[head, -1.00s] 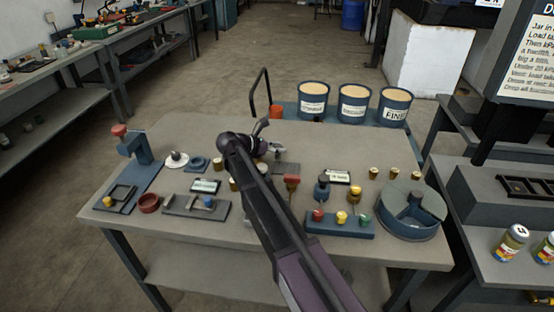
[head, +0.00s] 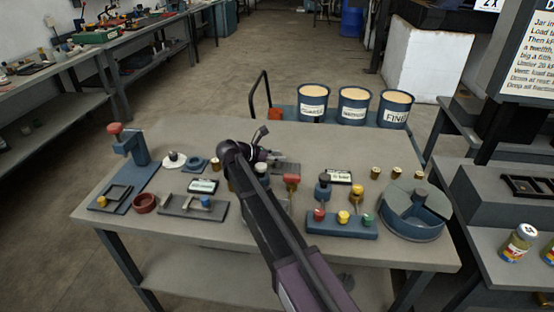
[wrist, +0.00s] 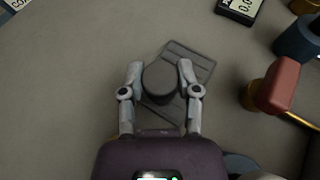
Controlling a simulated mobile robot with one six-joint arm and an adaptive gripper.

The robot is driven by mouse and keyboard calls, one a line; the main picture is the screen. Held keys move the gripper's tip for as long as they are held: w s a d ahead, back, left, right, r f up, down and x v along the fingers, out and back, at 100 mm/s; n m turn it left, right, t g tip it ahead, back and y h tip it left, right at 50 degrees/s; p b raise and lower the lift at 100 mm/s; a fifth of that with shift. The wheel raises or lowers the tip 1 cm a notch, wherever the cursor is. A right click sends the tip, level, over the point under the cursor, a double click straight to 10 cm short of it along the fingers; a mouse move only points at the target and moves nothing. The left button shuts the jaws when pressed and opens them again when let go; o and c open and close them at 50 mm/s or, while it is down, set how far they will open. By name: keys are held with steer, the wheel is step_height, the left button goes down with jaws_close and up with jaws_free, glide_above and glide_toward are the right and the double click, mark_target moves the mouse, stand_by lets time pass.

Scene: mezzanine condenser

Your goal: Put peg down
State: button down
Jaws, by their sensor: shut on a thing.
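My gripper (wrist: 159,80) is shut on a dark grey round peg (wrist: 160,84) in the wrist view, with one finger on each side of it. The peg is seen from above, so its lower end is hidden. Behind it a flat grey plate with lines (wrist: 192,60) lies on the table, partly covered by the peg and fingers. I cannot tell whether the peg touches the plate or is above it. In the head view my arm covers most of the gripper and the peg, near the middle of the table.
A red-handled tool (wrist: 278,86) stands close to the right of my gripper. In the head view, a blue rack with coloured knobs (head: 341,227) and a round blue container (head: 411,228) are at the right of the table (head: 160,255). A red ring (head: 145,203) is at the left.

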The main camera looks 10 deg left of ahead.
steer(key=shift+f, duration=0.2)
steer(key=c, duration=0.6)
jaws_free()
steer(key=shift+r, duration=0.25)
steer(key=shift+s+a+r+p, duration=0.25)
steer(key=shift+s+a+p, duration=0.1)
steer(key=shift+a, duration=0.1)
steer(key=p+v, duration=0.3)
steer(key=v, duration=0.6)
steer(key=shift+r, duration=0.1)
steer(key=shift+p+v, duration=0.5)
steer(key=shift+v, duration=0.35)
